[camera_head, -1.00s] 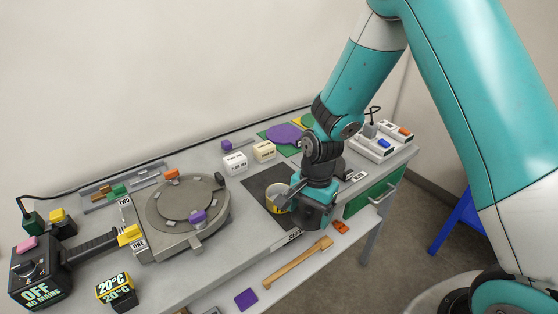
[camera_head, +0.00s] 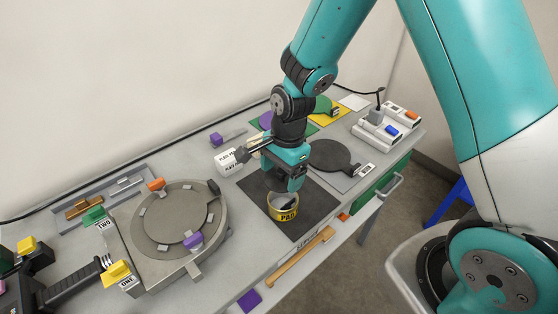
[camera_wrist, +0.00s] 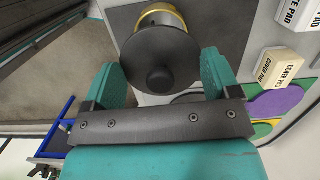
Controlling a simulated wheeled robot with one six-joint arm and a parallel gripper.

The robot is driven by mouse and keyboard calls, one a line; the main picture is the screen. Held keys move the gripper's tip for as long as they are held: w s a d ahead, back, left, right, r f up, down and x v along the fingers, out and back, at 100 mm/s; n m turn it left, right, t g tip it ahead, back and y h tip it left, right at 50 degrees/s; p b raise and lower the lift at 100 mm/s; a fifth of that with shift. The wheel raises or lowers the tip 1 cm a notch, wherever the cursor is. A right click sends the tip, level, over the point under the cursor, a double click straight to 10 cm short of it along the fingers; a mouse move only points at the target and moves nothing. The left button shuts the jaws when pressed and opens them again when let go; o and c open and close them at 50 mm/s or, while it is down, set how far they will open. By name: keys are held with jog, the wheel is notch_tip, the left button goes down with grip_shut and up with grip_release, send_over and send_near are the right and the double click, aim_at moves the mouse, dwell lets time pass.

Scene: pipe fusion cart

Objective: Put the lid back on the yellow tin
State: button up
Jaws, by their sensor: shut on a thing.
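The yellow tin (camera_head: 284,213) stands upright on a dark mat (camera_head: 312,216), its top open and its dark inside showing in the head view. My gripper (camera_head: 292,182) is just behind and above the tin. In the wrist view my gripper (camera_wrist: 161,66) is shut on a round black lid (camera_wrist: 145,52) with a knob, one teal finger on each side. The tin's yellow rim (camera_wrist: 160,10) shows past the lid's upper edge there. The lid appears above the tin, apart from it, though the gap is hard to judge. I cannot make out the lid in the head view.
A large grey round fixture (camera_head: 178,220) stands left of the mat. White and cream blocks (camera_wrist: 280,66) lie behind the tin. A black round plate (camera_head: 331,154) lies to its right, with switch boxes (camera_head: 380,131) beyond. A wooden-coloured tool (camera_head: 298,257) lies on the ledge in front.

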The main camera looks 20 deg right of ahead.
jog(key=shift+d+f+b, duration=0.15)
jog(key=shift+f+b, duration=0.9)
jog(key=shift+f, duration=0.15)
jog(key=shift+d+f+b, duration=0.1)
jog(key=shift+f+b, duration=0.95)
jog(key=shift+f, duration=0.15)
jog(key=shift+f+b, duration=0.45)
jog(key=shift+f, duration=0.35)
jog(key=shift+a+r+p, duration=0.1)
jog(key=shift+p, duration=0.2)
jog(key=shift+f, duration=0.2)
jog(key=o, duration=0.7)
jog(key=shift+o, duration=0.2)
